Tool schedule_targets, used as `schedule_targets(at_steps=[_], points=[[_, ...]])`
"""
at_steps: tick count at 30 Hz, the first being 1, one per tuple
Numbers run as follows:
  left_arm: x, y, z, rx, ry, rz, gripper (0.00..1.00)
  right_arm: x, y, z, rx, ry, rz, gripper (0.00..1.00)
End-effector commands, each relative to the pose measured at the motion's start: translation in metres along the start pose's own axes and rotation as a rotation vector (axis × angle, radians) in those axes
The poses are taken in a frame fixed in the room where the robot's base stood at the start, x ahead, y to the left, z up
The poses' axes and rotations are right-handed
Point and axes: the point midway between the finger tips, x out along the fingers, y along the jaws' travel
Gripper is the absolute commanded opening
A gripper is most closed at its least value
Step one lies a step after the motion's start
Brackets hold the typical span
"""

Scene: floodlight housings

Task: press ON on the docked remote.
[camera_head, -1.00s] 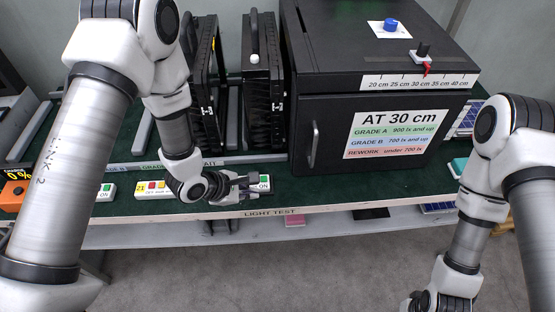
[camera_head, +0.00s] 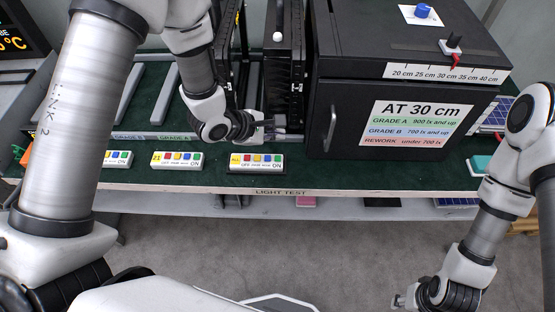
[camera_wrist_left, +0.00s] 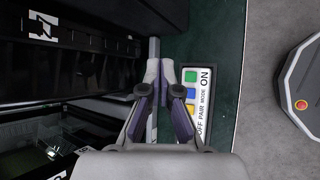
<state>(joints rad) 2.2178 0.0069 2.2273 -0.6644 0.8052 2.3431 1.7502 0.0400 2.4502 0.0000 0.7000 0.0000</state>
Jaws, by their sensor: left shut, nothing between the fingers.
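Three small white remotes with coloured buttons lie along the front of the green bench: one at left (camera_head: 118,159), one marked 21 (camera_head: 177,160), and one marked ALL (camera_head: 256,162). The ALL remote has red, yellow, blue and green buttons, with ON printed by the green one. In the left wrist view a remote (camera_wrist_left: 205,105) lies right of the fingers, its green button (camera_wrist_left: 191,76) uncovered. My left gripper (camera_head: 268,126) is shut and empty, behind the ALL remote and apart from it. My right gripper (camera_head: 400,301) is low at right, its jaws too small to read.
A black test box (camera_head: 345,125) with a handle and grade sign stands right of my left gripper. Black floodlight housings (camera_head: 283,85) stand close behind it. The bench's front edge (camera_head: 300,191) runs just before the remotes. A teal object (camera_head: 480,164) lies at right.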

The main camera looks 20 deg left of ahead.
Motion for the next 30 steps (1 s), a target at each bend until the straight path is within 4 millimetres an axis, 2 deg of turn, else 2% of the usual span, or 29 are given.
schedule_targets(at_steps=[1,12,19,30], points=[[0.009,-0.007,-0.007,0.000,0.000,0.000,0.00,0.015,0.000,0.000,0.000,0.000,0.000,0.40],[0.039,-0.028,-0.028,0.000,0.000,0.000,0.00,0.072,0.001,0.000,0.000,0.000,0.000,0.40],[0.051,-0.037,-0.037,-0.001,0.000,-0.001,0.00,0.075,0.001,0.000,0.000,0.000,0.000,0.40],[0.052,-0.038,-0.038,0.000,0.000,0.000,0.00,0.074,0.001,0.000,0.000,0.000,0.000,0.40]])
